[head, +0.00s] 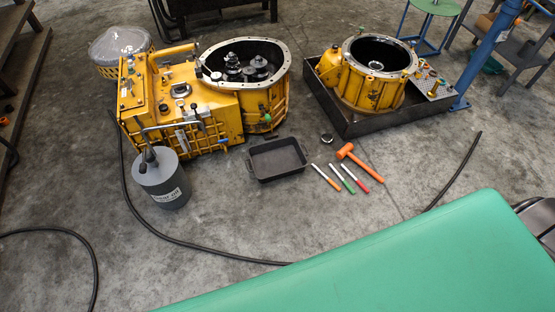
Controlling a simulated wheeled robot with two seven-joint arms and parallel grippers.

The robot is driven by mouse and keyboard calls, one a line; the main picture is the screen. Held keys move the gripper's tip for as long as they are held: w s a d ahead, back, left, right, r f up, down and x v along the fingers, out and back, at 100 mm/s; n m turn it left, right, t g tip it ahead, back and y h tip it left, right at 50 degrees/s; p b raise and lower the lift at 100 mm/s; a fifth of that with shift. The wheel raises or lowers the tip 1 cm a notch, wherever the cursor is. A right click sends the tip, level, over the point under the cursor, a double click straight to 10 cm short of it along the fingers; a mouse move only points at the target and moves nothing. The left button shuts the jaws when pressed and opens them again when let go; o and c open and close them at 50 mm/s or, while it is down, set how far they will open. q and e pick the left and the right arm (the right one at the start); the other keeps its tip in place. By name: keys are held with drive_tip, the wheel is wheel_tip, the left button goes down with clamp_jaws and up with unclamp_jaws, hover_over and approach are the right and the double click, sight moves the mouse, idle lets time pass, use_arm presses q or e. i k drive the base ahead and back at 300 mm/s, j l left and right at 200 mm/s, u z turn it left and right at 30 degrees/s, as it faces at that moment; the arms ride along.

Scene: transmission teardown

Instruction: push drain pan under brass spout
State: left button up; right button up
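The drain pan (262,177) is a shallow black rectangular tray with a rim. It lies flat on the concrete floor, just in front of the yellow transmission housing (212,98), and looks empty. The housing has an open round bell end with dark gears inside. Small fittings show low on its front near the pan, including a greenish one at the bell end. They are too small for me to tell which is the brass spout. Neither of my grippers is in this view.
A grey canister (161,180) stands left of the pan. Several markers (327,178) and an orange hammer (358,164) lie to its right. A black hose (180,242) curves across the floor in front. A green surface (420,262) fills the lower right. A yellow ring housing (365,84) sits in a black tray (350,128).

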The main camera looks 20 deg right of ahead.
sight(272, 161)
drive_tip(key=i+j+z, duration=0.1)
drive_tip(key=i+z, duration=0.35)
drive_tip(key=i, duration=0.9)
